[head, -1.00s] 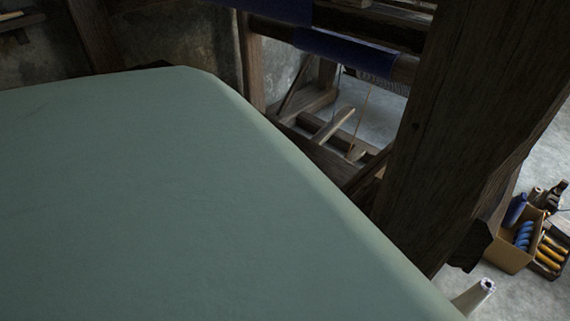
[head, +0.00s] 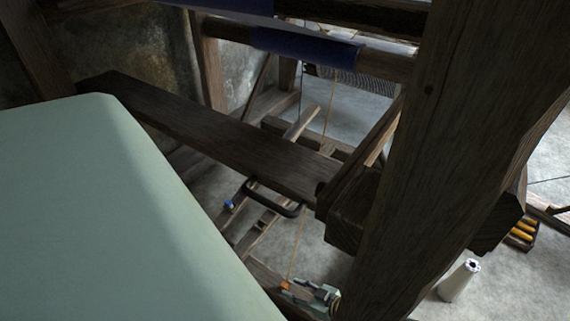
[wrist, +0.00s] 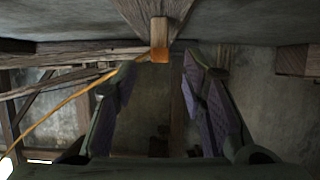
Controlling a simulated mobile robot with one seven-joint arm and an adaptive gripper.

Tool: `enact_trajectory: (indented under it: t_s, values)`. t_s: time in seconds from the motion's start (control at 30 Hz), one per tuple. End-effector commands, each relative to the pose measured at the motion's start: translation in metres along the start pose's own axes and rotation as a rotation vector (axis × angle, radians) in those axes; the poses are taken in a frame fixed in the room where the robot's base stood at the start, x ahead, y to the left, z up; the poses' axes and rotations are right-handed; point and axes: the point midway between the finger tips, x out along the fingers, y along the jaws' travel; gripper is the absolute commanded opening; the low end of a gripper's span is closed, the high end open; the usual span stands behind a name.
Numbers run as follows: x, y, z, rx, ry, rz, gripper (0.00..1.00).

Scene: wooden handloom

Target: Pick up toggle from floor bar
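I cannot clearly make out a separate toggle. A small orange block (wrist: 160,54) sits on the end of a wooden piece (wrist: 158,28) in the wrist view, at the top centre. A small orange piece (head: 285,284) also shows low in the head view, beside my gripper. In the head view my gripper (head: 312,292) is low between the loom timbers, partly hidden.
A dark bench plank (head: 215,135) crosses above the treadles (head: 258,225). A small blue piece (head: 229,205) is at a treadle end. A thick loom post (head: 440,140) stands right of my gripper.

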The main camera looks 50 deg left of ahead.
Motion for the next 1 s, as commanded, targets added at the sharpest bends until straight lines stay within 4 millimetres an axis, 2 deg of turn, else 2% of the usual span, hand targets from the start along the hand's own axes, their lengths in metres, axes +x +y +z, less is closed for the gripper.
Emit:
enact_trajectory:
  t_s: [0.03,0.17,0.43,1.0]
  values:
    - [0.009,0.0,0.001,-0.001,0.0,-0.003,0.38]
    - [0.022,0.0,0.001,0.0,0.0,-0.001,0.38]
    - [0.025,0.001,0.0,0.0,-0.001,0.001,0.38]
    - [0.025,0.0,0.0,0.0,-0.001,0.001,0.02]
